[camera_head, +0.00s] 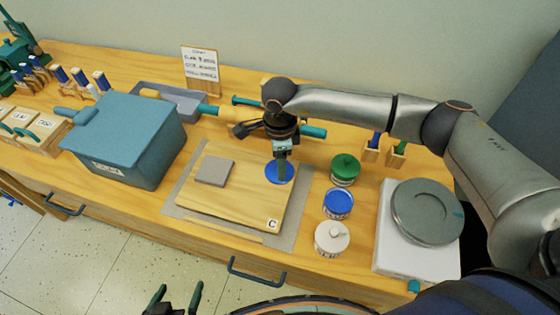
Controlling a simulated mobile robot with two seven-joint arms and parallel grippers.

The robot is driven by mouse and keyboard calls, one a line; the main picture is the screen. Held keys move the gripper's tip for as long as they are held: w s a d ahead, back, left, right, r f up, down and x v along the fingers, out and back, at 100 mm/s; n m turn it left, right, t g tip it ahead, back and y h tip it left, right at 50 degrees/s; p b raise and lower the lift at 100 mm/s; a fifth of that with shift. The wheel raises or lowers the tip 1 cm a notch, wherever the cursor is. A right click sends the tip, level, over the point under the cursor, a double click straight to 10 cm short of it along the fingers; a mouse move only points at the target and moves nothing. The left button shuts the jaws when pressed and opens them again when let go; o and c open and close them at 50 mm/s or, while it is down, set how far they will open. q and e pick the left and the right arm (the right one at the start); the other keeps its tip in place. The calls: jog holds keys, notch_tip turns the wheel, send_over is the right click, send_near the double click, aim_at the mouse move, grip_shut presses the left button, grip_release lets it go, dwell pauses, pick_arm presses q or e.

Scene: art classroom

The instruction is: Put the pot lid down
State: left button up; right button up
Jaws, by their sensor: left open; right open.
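A round blue lid (272,174) lies flat on the wooden board marked C (232,207), near its back right part. My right gripper (281,160) points down right over the lid and hides part of it. It is open; I cannot tell whether its fingertips still touch the lid. A small pot with a blue top (338,204) stands to the right of the board, between a green-topped pot (345,168) and a white-lidded pot (332,237). My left gripper (174,300) is open and empty at the bottom edge, in front of the bench.
A grey square slab (214,171) lies on the board. A blue-grey box (127,140) stands to the left. A white device with a round grey plate (427,212) stands at the right. A sign (200,65) stands behind.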

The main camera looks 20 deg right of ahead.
jog(key=shift+r+p, duration=0.25)
jog(key=shift+p, duration=0.05)
notch_tip(320, 180, up, 12)
jog(key=b, duration=0.1)
jog(key=shift+b, duration=0.3)
jog(key=shift+f, duration=0.1)
